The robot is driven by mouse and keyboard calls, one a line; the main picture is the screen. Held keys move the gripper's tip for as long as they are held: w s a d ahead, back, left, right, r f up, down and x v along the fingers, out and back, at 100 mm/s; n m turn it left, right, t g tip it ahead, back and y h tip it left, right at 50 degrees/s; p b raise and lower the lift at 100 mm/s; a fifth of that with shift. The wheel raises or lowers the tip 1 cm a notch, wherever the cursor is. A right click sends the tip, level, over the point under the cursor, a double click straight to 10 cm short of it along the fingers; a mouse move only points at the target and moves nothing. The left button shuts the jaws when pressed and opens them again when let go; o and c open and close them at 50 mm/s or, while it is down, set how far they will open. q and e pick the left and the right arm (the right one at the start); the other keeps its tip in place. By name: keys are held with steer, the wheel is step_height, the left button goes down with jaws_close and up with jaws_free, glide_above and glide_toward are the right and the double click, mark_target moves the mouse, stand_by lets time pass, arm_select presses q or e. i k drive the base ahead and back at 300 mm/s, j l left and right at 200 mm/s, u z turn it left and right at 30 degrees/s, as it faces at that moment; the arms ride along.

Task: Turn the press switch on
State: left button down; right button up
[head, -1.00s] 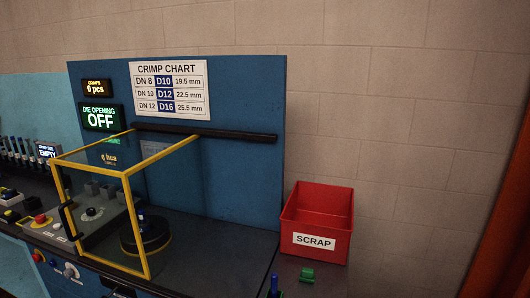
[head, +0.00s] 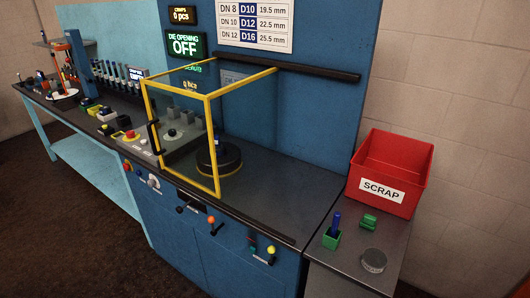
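The blue crimping press stands on the bench in the head view, with a yellow-framed clear guard (head: 212,140) around a round black die unit (head: 218,160). Its green-lit display (head: 185,45) reads "DIE OPENING OFF". On the blue front panel below the guard are a red button (head: 127,165) and a grey rotary knob (head: 153,183). The knob looks like a switch, but its label and setting are too small to read. A red button on a yellow base (head: 131,135) sits on the bench top left of the guard. Neither of my grippers is in view.
A red scrap bin (head: 392,180) stands on the side table at right, near a green block (head: 369,221), a green holder (head: 331,238) and a grey round piece (head: 374,261). Levers (head: 213,222) stick out of the bench front. Dark floor (head: 60,230) at left front is clear.

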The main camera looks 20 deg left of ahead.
mark_target(130, 134)
steer(key=u, duration=1.45)
steer(key=i+j+z, duration=0.3)
steer(key=i+j, duration=0.7)
